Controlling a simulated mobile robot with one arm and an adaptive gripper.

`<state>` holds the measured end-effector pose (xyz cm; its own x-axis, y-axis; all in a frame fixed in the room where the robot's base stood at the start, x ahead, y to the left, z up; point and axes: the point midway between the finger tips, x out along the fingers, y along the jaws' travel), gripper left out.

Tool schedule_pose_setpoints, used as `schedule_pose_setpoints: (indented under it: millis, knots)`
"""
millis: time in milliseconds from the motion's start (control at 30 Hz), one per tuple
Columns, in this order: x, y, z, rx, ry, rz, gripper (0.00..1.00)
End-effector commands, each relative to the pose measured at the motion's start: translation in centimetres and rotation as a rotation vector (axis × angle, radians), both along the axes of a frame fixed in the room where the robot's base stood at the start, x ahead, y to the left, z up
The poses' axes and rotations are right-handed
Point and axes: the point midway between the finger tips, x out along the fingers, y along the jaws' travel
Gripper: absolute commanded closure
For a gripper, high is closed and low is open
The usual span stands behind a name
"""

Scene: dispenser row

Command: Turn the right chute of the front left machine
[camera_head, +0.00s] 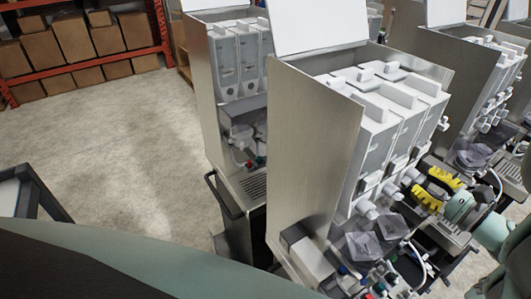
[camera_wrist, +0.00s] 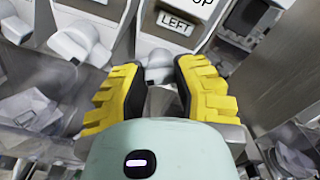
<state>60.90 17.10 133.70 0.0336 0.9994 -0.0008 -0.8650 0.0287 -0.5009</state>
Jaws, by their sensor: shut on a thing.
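The front machine (camera_head: 318,150) is a steel cabinet with grey-white dispenser canisters and a row of white chutes. My gripper (camera_head: 440,190) has yellow ribbed fingers and is at the right end of that row. In the wrist view my gripper (camera_wrist: 158,85) has one finger on each side of a white chute (camera_wrist: 157,60), shut on it. Its lower end is hidden between the fingers and the gripper body. Another white chute (camera_wrist: 78,42) is to the left, apart from the fingers. A chute to the left (camera_head: 367,208) shows clear in the head view.
Clear plastic bins (camera_head: 362,245) sit below the chutes, close to my gripper. A sign reading LEFT (camera_wrist: 175,25) is just above the fingers. Other machines (camera_head: 225,95) stand behind and to the right. The floor at left (camera_head: 130,150) is open.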

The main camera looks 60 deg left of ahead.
Motion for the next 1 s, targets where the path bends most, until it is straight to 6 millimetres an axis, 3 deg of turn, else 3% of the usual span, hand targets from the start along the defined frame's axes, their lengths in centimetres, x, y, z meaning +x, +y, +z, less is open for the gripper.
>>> schedule_pose_setpoints:
  millis: [33,67,333,667,867,1000]
  knots:
    - [0.0,0.1,0.1,0.002,0.001,0.002,1.0]
    - [0.0,0.1,0.1,0.002,0.001,0.002,0.65]
    - [0.0,0.1,0.0,0.001,0.001,0.002,0.38]
    - [0.0,-0.4,0.0,0.0,0.001,0.0,0.38]
    - [0.0,-3.6,0.0,-0.002,0.001,-0.006,0.38]
    - [-0.1,-6.9,0.0,-0.004,0.001,-0.006,0.38]
